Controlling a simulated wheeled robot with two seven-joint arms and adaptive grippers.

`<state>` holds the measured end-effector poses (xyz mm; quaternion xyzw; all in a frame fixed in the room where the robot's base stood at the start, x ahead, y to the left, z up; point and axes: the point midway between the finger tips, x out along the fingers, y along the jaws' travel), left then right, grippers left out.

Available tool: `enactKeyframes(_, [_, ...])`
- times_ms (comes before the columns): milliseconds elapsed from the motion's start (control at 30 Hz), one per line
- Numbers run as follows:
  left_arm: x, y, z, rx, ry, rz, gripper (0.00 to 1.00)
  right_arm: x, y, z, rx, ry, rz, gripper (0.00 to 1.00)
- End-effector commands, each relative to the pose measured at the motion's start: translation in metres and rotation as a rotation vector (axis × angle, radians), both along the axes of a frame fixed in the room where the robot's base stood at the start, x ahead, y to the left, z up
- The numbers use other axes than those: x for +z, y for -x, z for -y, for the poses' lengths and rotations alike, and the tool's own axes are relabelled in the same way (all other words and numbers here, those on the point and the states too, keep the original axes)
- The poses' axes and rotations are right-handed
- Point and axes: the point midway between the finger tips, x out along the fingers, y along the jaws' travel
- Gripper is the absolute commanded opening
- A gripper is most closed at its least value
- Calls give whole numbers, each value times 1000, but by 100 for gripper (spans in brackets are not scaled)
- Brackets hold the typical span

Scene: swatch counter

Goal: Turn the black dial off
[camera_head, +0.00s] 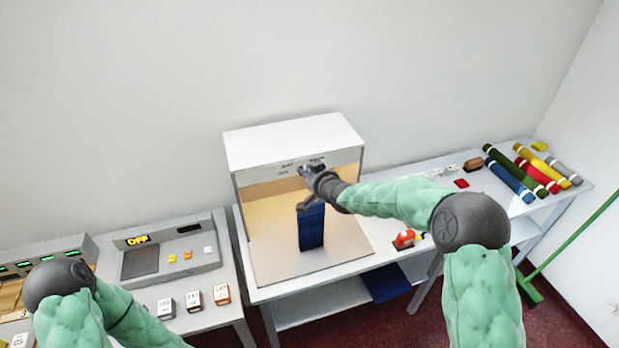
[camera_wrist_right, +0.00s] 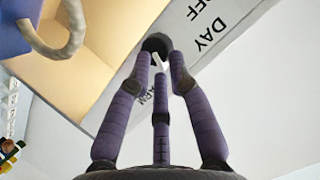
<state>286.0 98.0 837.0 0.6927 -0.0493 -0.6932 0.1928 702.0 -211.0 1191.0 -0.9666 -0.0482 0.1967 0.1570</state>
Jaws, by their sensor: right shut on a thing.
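The black dial (camera_wrist_right: 156,43) sits on the front of the light box's white top panel. In the right wrist view a white pointer mark shows on it between my fingers, on the side toward a partly hidden label that seems to read WARM. The labels OFF and DAY are printed on the panel beyond the dial. My right gripper (camera_wrist_right: 162,60) has its purple-grey fingers closed around the dial. In the head view my right gripper (camera_head: 311,171) is at the panel's front and hides the dial. My left arm shows at lower left, but its gripper is out of view.
The light box (camera_head: 294,145) has a warm-lit inside, where a blue swatch (camera_head: 312,230) hangs from a hook (camera_wrist_right: 72,38). A grey console (camera_head: 200,262) with a lit OFF display stands at left. Rolled cloths (camera_head: 510,172) lie at right; a green broom (camera_head: 570,240) leans there.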

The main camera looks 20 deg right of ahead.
Motion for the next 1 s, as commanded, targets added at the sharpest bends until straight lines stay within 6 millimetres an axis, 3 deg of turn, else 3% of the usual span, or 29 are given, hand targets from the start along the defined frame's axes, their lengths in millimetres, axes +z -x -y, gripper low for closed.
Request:
enactKeyframes(33, [-1,0,0,0,0,0,59,8,-3,-1,-2,28,17,0])
enactKeyframes(267, [11,0,0,0,0,0,59,12,-3,-4,-4,176,20,0])
enactKeyframes(800, [80,0,0,0,0,1,59,14,-3,-15,-3,582,32,0])
enactKeyframes(1000, [95,0,0,0,0,0,59,10,-3,-20,-4,772,40,0])
